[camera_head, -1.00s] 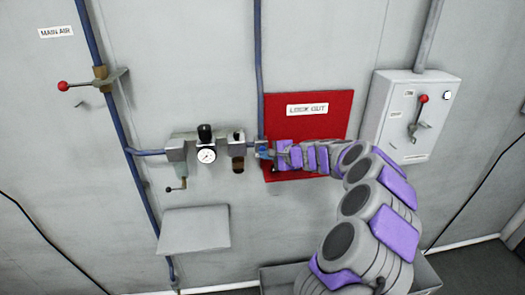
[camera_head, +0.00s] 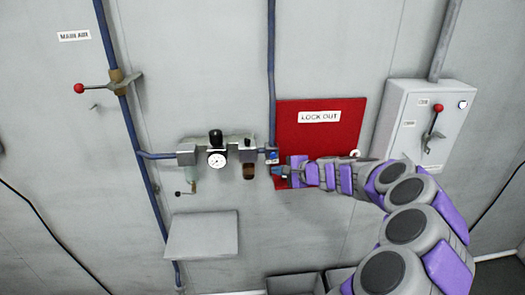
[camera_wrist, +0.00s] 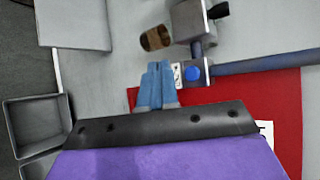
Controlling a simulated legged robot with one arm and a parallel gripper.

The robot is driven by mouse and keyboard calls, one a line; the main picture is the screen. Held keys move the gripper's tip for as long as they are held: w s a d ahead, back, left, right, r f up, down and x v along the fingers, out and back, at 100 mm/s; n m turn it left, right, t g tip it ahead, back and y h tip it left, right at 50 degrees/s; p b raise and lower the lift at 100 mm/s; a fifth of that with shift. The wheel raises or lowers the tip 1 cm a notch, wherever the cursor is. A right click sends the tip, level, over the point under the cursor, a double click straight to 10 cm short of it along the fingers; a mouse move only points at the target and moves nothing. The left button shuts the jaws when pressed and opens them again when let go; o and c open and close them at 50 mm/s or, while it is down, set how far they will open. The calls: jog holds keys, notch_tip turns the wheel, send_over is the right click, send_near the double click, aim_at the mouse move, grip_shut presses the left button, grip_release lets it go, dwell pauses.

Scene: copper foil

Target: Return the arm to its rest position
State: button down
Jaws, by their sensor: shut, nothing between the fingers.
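My gripper (camera_head: 278,171) is at the lower left of the red LOCK OUT board (camera_head: 318,137), just below the blue valve fitting (camera_head: 271,155) on the air line. In the wrist view my gripper's blue fingers (camera_wrist: 156,86) are together with nothing between them. The blue round knob (camera_wrist: 192,74) of the fitting is just right of the fingertips and looks apart from them. My arm reaches in from the lower right and covers part of the board's lower edge.
An air regulator with a gauge (camera_head: 217,160) is left of the fitting. A grey switch box (camera_head: 425,125) with a red-knobbed lever is at the right. A red-knobbed MAIN AIR valve (camera_head: 80,88) is at the upper left. A grey sloped shelf (camera_head: 203,235) sticks out below the regulator.

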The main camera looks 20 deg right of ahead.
jog(key=shift+a+r, duration=0.1)
jog(key=s+a+r+n+g+y+b, duration=0.1)
jog(key=s+a+n+g, duration=0.2)
jog(key=a, duration=0.5)
jog(key=s+a+r+n+g+y, duration=0.1)
jog(key=s+a+r+n, duration=0.15)
jog(key=s+a, duration=0.35)
jog(key=s+a+n+g+y+b, duration=0.15)
jog(key=s+a+n, duration=0.25)
jog(key=a, duration=0.5)
jog(key=s+a+f+n+g+h, duration=0.25)
jog(key=s+a+n+g, duration=0.2)
jog(key=s, duration=0.85)
jog(key=s+d+f+n+g+h+b, duration=0.1)
jog(key=s+d+f+h, duration=0.2)
jog(key=s, duration=0.8)
jog(key=s+d+f+n+g+h+b, duration=0.1)
jog(key=s+d+f+n+g+h, duration=0.1)
jog(key=s, duration=0.8)
jog(key=d+f+h, duration=0.1)
jog(key=d+f, duration=0.1)
jog(key=d, duration=0.1)
jog(key=shift+s+d+g, duration=0.15)
jog(key=shift+s+g, duration=0.15)
jog(key=shift+s, duration=0.1)
jog(key=shift+f, duration=0.1)
